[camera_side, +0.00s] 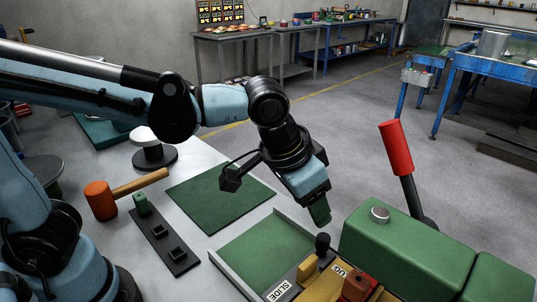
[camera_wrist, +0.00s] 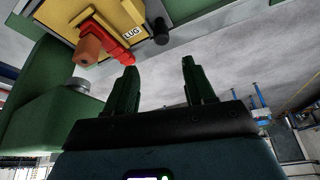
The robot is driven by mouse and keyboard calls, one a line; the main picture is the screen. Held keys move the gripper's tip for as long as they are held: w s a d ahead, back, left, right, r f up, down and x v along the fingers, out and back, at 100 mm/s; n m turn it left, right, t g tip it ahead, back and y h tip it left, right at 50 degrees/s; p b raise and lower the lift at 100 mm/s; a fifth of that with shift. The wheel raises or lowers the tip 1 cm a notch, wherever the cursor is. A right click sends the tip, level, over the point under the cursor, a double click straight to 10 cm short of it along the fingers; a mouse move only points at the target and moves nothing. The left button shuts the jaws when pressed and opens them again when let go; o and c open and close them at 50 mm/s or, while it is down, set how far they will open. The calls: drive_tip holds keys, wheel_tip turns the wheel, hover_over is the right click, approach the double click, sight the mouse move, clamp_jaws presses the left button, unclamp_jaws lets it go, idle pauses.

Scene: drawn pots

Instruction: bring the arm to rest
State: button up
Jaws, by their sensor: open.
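My gripper (camera_side: 319,212) hangs from the blue arm above the front of the bench, over the gap between the green mat and the green machine. It points down and slightly to the right. In the wrist view the two green fingers of my gripper (camera_wrist: 159,70) stand apart, with nothing between them. The fingertips touch nothing that I can see. In the side view one finger hides the other.
The green machine (camera_side: 400,243) with its red-handled lever (camera_side: 396,148) stands close at right. A tray (camera_side: 262,250), a green mat (camera_side: 218,192), a mallet (camera_side: 101,200), a black strip (camera_side: 167,243) and a white-topped black stand (camera_side: 154,157) occupy the bench.

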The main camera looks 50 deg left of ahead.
drive_tip(key=s+a+n+t, duration=0.1)
drive_tip(key=a+n, duration=0.1)
drive_tip(key=a, duration=0.8)
drive_tip(key=shift+s+a+f, duration=0.15)
drive_tip(key=shift+s+a, duration=0.2)
drive_tip(key=shift+a, duration=0.05)
drive_tip(key=shift+n+t+y, duration=0.6)
drive_tip(key=shift+n+t, duration=0.1)
drive_tip(key=shift+t, duration=0.1)
drive_tip(key=s+a, duration=0.1)
drive_tip(key=a, duration=0.1)
drive_tip(key=s+a+f, duration=0.1)
drive_tip(key=a, duration=0.4)
drive_tip(key=shift+s+f, duration=0.4)
drive_tip(key=shift+o, duration=1.4)
drive_tip(key=shift+a+r, duration=0.1)
drive_tip(key=o, duration=0.6)
drive_tip(key=shift+g+h, duration=0.8)
drive_tip(key=d+r, duration=0.6)
drive_tip(key=shift+w+d+r, duration=0.15)
drive_tip(key=shift+w+r, duration=0.15)
drive_tip(key=s+d+r+g+h, duration=0.2)
drive_tip(key=s+d+r+g, duration=0.15)
drive_tip(key=d+r, duration=0.65)
drive_tip(key=shift+n+t, duration=0.25)
drive_tip(key=shift+n, duration=0.05)
drive_tip(key=x, duration=0.9)
drive_tip(key=shift+s+a+f, duration=0.1)
drive_tip(key=shift+s+f, duration=0.15)
drive_tip(key=shift+s, duration=0.05)
